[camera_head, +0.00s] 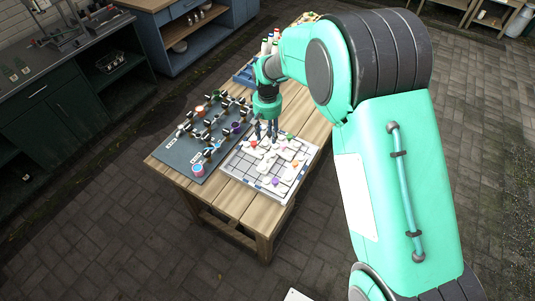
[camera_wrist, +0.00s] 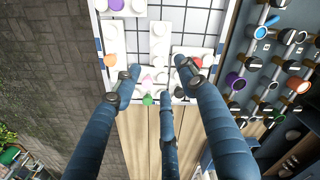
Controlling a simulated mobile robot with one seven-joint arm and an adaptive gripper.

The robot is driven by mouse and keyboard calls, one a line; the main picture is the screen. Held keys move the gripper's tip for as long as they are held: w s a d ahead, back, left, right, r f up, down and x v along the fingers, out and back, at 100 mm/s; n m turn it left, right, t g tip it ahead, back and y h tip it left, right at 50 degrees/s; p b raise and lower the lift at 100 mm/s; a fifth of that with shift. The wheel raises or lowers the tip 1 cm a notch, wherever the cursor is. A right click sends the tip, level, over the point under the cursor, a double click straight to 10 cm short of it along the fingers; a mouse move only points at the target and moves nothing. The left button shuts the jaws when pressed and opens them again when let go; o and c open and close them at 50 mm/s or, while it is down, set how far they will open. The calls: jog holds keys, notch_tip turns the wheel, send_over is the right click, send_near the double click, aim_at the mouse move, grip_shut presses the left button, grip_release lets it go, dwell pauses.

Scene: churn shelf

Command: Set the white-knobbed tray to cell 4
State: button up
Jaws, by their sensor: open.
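A white tray with a white knob (camera_wrist: 159,30) lies on the gridded board (camera_wrist: 190,18), near the picture's top centre in the wrist view. The board also shows in the head view (camera_head: 246,174), on the wooden table. My gripper (camera_wrist: 160,88) has its blue fingers spread and holds nothing visible. Its fingertips are over the board's edge, around pieces with pink (camera_wrist: 148,78) and green (camera_wrist: 147,99) knobs. In the head view my gripper (camera_head: 265,135) is just above the board's far left part. Cell numbers are not readable.
Other white trays carry orange (camera_wrist: 109,60), red (camera_wrist: 198,62) and purple (camera_wrist: 116,4) knobs. A dark panel (camera_head: 181,153) with several coloured knobs and black fittings stands beside the board. A blue rack (camera_head: 243,77) is at the table's far end. Bare grid squares show between trays.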

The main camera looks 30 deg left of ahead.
aim_at(267, 156)
notch_tip(267, 156, down, 14)
jog(key=shift+r, duration=0.15)
dwell(0.6)
grip_shut()
